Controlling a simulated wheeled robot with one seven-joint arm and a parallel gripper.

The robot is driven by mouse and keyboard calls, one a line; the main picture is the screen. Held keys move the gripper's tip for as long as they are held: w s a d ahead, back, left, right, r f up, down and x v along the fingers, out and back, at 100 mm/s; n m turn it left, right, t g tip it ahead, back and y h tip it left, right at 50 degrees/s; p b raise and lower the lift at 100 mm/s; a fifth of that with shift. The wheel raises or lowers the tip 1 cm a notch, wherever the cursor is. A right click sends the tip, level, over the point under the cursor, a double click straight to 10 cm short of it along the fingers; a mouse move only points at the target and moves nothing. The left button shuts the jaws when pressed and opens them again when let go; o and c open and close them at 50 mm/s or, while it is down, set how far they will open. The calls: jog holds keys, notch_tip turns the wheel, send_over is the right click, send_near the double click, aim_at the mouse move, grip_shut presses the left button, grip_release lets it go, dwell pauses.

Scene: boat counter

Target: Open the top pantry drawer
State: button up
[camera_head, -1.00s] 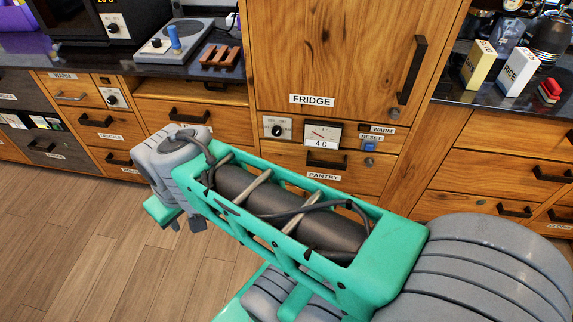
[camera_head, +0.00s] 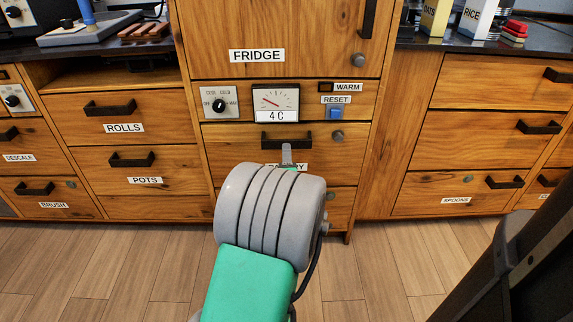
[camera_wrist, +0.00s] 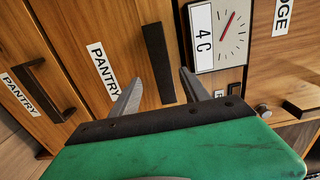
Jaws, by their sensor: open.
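The top pantry drawer (camera_head: 230,138) is a wooden front below the fridge gauge, with a black bar handle (camera_head: 300,140). It looks closed, and my arm partly covers its PANTRY label. In the wrist view the handle (camera_wrist: 158,62) stands beside the PANTRY label (camera_wrist: 102,69). My gripper (camera_wrist: 162,75) is open, one grey finger on each side of the handle's near end in the picture. I cannot tell whether the fingers touch it. In the head view only a small grey fingertip part shows below the handle; my arm hides the rest.
A lower PANTRY drawer with its own handle (camera_wrist: 40,88) is below. The gauge panel (camera_head: 276,102), knob (camera_head: 219,105) and blue reset button (camera_head: 336,113) sit just above. A round lock (camera_head: 337,136) is right of the handle. The floor (camera_head: 110,265) is clear.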

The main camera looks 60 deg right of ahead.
jog(key=x, duration=0.7)
jog(key=shift+d+r+b, duration=0.15)
jog(key=shift+d+b, duration=0.25)
grip_shut()
dwell(0.9)
